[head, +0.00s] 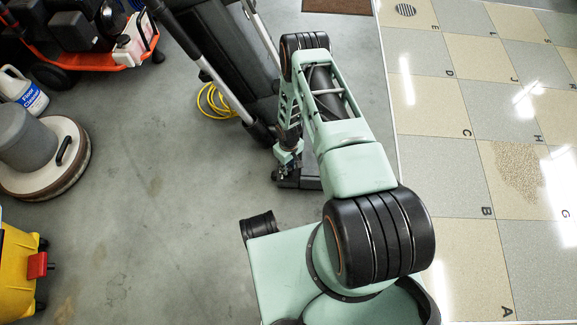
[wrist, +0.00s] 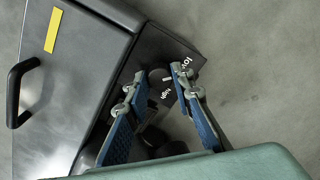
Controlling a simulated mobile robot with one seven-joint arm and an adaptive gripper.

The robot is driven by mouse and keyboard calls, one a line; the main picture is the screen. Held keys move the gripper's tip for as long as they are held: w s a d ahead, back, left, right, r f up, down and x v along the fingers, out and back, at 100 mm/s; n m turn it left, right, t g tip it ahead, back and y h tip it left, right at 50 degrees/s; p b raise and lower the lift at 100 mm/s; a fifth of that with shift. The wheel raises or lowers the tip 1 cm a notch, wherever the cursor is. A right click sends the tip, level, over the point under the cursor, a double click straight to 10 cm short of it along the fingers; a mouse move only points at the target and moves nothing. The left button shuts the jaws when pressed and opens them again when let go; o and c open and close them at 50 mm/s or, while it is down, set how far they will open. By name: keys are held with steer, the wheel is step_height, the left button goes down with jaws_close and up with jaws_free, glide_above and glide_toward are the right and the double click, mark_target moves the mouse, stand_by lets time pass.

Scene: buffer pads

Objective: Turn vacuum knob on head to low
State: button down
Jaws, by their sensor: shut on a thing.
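The vacuum (head: 232,50) is a dark grey upright machine in the head view, with its low head (head: 312,183) on the floor. In the wrist view the grey housing (wrist: 75,75) carries the white words "low" and "high" on a black end face. A dark rounded knob (wrist: 158,77) sits beside these words, between my fingertips. My gripper (wrist: 160,82) is closed around it, with blue-lined fingers on either side. In the head view my gripper (head: 287,165) is down at the vacuum head. The knob's pointer is not clear to me.
A yellow cord (head: 213,101) lies by the vacuum. A floor polisher (head: 28,145), a jug (head: 24,92), an orange machine (head: 90,48) and a yellow bucket (head: 17,270) stand at left. Grey floor between them is clear. Lettered tiles (head: 470,110) lie at right.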

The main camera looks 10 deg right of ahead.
steer(key=c, duration=1.7)
jaws_free()
steer(key=shift+o, duration=0.2)
steer(key=shift+r, duration=0.1)
step_height(320, 180, up, 12)
